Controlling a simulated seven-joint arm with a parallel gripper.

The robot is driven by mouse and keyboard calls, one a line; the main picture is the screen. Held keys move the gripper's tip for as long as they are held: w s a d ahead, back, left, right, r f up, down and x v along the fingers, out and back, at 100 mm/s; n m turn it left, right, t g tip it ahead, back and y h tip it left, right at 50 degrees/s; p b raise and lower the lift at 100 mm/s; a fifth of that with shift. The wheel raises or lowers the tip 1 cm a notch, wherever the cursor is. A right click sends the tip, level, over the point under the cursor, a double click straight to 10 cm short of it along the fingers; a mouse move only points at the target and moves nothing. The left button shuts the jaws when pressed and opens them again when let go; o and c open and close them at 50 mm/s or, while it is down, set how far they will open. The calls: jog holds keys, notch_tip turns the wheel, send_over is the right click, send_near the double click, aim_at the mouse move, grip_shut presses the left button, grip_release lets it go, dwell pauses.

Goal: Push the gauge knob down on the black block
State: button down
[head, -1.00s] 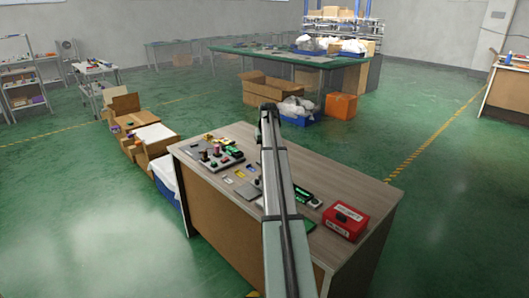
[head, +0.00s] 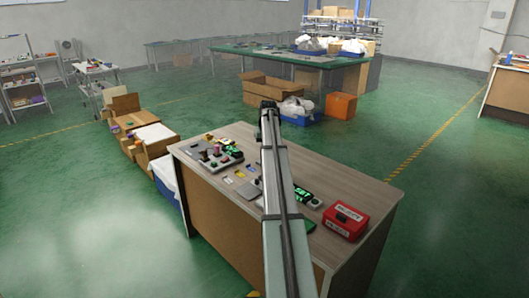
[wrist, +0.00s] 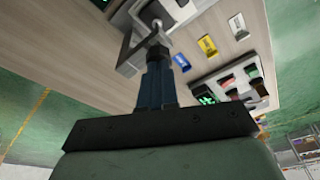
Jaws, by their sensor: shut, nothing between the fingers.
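In the wrist view, my gripper (wrist: 157,60) is shut, its dark blue fingers together with nothing between them. The fingertips are close to a pale metal knob or lever end (wrist: 153,33) on a grey and black fixture (wrist: 128,48); I cannot tell whether they touch it. I cannot tell which part is the gauge knob.
The wooden table (head: 345,183) carries a red box (head: 344,222) at right and a panel of coloured knobs (head: 217,157) at left. Yellow and blue tags (wrist: 207,45) and another switch panel (wrist: 235,88) lie beside the fixture. The table's right rear is clear.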

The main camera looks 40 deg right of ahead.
notch_tip(320, 180, up, 9)
dwell(1.2)
jog(key=shift+a, duration=0.1)
dwell(0.4)
